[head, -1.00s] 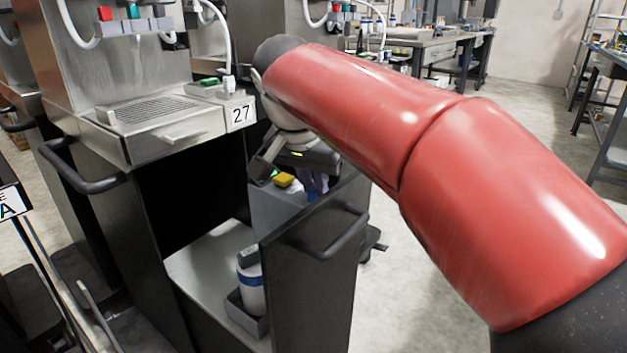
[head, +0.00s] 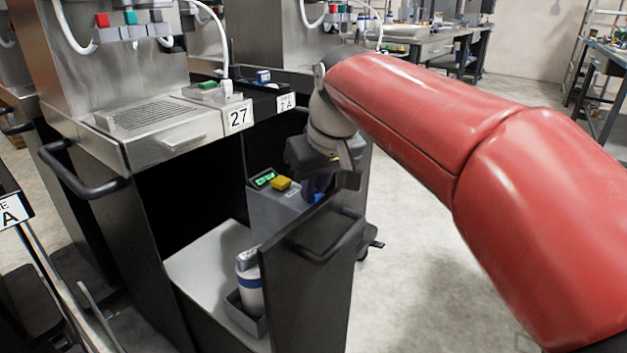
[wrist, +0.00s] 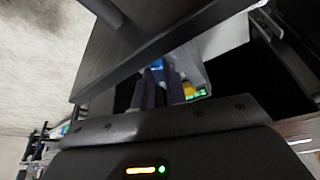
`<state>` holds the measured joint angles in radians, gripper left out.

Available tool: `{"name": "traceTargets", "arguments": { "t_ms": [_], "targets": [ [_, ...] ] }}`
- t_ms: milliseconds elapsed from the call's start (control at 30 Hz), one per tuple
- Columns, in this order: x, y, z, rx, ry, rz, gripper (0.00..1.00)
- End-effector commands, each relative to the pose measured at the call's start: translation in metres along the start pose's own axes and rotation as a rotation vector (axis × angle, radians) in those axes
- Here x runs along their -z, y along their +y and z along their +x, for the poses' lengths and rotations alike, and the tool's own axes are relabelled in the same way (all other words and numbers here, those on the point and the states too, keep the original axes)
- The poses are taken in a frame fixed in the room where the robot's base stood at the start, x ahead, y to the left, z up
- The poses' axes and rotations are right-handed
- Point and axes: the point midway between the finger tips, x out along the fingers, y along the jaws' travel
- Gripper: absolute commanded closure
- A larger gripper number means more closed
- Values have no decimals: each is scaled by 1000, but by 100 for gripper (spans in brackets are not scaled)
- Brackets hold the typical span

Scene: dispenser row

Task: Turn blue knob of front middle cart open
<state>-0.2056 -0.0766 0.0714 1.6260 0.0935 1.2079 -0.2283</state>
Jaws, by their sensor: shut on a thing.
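The front middle cart (head: 307,262) is dark, with an open bay under a steel top marked 27. A grey box (head: 268,212) stands inside it, with a yellow button (head: 281,183) and a small green display (head: 264,178) on top. The blue knob (wrist: 157,64) shows in the wrist view between the tips of my gripper (wrist: 160,76). In the head view my gripper (head: 318,181) points down at the box's right end and largely hides the knob. The fingers are shut on the knob; its exact angle cannot be told.
The cart's side panel with a black handle (head: 328,240) stands close in front of the gripper. A white bottle (head: 249,285) sits in a small tray on the lower shelf. A steel drip tray (head: 150,118) lies above left. Open floor is to the right.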

Motion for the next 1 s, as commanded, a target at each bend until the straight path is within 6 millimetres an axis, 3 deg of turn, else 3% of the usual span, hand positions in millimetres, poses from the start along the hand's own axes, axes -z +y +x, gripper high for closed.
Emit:
{"name": "traceTargets", "arguments": {
  "t_ms": [500,1000],
  "targets": [
    [1,3,-1,136,0,-330,100],
    [1,3,0,165,-1,-402,100]
  ]
}}
